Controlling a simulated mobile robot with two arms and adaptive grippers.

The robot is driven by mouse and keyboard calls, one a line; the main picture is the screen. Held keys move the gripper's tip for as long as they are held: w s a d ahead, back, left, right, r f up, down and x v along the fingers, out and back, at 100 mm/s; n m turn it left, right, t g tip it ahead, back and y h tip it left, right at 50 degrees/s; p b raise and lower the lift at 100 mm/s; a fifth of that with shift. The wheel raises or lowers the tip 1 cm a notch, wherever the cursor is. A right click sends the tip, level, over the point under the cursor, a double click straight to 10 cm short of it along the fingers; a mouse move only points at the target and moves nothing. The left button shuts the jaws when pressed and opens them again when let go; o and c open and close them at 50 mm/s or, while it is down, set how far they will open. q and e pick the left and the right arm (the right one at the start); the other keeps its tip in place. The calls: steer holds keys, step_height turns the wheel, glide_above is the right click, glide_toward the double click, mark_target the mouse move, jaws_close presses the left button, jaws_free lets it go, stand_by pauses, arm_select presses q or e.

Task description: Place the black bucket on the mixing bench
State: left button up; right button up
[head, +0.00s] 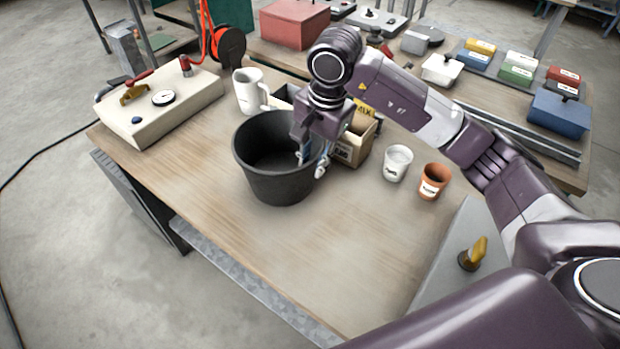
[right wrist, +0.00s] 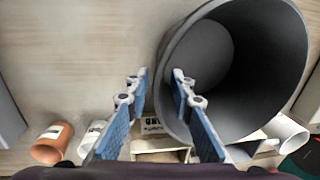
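The black bucket (head: 262,180) stands upright on the wooden bench (head: 190,172), near its middle. My right gripper (head: 311,164) is over the bucket's right rim, pointing down. In the right wrist view, the right gripper (right wrist: 160,82) is open, with one finger over the inside of the bucket (right wrist: 268,70) and the other outside its wall. The rim lies between the fingers, with gaps showing. The bucket looks empty. My left gripper is not in view.
A white jug (head: 247,92) and a cardboard box (head: 352,146) stand close behind the bucket. A white cup (head: 397,164) and a terracotta pot (head: 433,183) are to its right. A beige gauge box (head: 165,115) sits at left. The bench front is clear.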

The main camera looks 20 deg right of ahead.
steer(key=shift+s+d+r+b, duration=0.1)
steer(key=shift+s+r+b, duration=0.1)
steer(key=shift+r, duration=0.95)
steer(key=shift+s+d+r+b, duration=0.1)
steer(key=shift+r+b, duration=0.1)
steer(key=shift+r, duration=0.95)
